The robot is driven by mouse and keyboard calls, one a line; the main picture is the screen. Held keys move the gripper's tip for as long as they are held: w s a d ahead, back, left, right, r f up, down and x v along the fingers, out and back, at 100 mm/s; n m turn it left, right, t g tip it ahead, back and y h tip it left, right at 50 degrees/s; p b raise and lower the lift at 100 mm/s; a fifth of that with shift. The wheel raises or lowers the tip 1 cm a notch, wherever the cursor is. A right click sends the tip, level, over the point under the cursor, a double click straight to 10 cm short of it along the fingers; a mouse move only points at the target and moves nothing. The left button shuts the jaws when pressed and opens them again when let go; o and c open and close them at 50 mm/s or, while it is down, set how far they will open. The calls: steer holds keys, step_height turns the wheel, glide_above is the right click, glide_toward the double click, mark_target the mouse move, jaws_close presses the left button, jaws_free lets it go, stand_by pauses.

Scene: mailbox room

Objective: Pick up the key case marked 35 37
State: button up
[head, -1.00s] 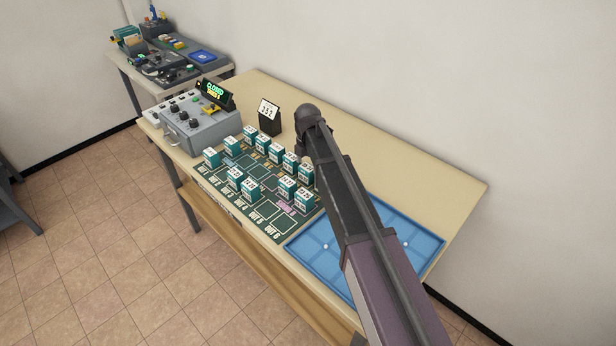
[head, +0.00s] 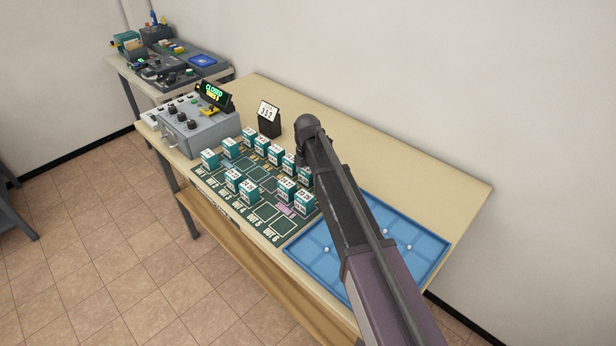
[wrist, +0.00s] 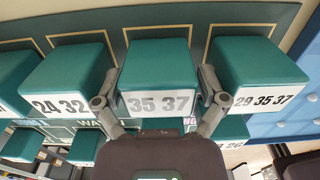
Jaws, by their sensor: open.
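The key case marked 35 37 (wrist: 155,75) is a teal block with a white label, in the middle of the wrist view. My gripper (wrist: 158,98) is open, with one finger at each side of this case's labelled face. Whether the fingers touch it I cannot tell. A case marked 24 32 (wrist: 66,80) stands to its left and one marked 29 35 37 (wrist: 258,72) to its right, both close to the fingers. In the head view my arm hides the gripper, and I cannot pick out the 35 37 case there.
Several teal cases stand on a dark green marked mat (head: 262,222) on the table. A blue tray (head: 425,245) lies right of the mat. A grey control box (head: 205,132) and a black stand reading 352 (head: 269,120) are behind. The table's back right is clear.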

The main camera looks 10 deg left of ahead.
mark_target(307, 169)
steer(key=c, duration=1)
steer(key=shift+r, duration=0.1)
step_height(307, 169, up, 10)
steer(key=p, duration=1)
